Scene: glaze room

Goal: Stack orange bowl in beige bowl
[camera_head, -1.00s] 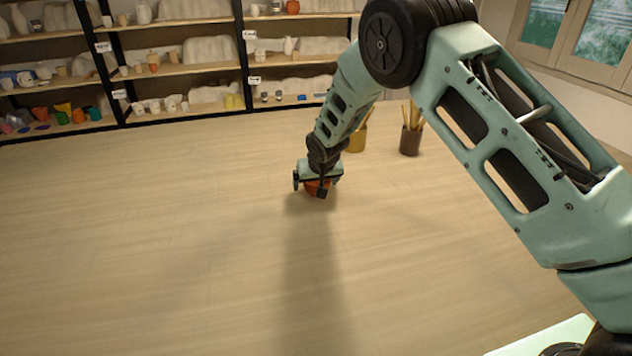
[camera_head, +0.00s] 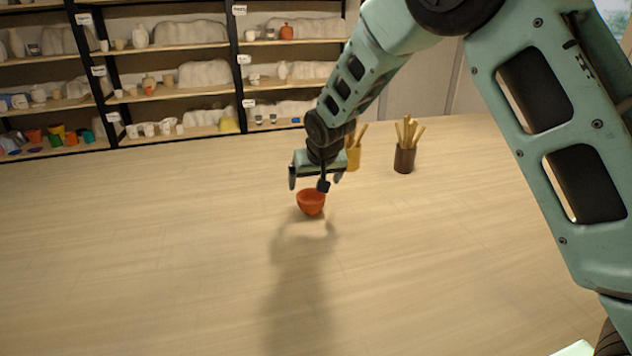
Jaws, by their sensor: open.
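The orange bowl (camera_head: 311,203) stands upright on the pale wooden surface in the middle of the head view. My gripper (camera_head: 314,187) is open just above and behind it, its fingers pointing down. A gap shows between the gripper's palm and the bowl, and nothing is seen between the fingers. One finger overlaps the bowl's right rim in the picture, and I cannot tell whether it touches. The beige bowl is not seen as a separate thing; only the orange bowl's outside and part of its rim show.
A dark brown pot of sticks (camera_head: 404,159) and a yellow pot of sticks (camera_head: 354,158) stand right of and behind my gripper. Shelves (camera_head: 170,90) with pottery line the back. The wooden surface is clear to the left and in front.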

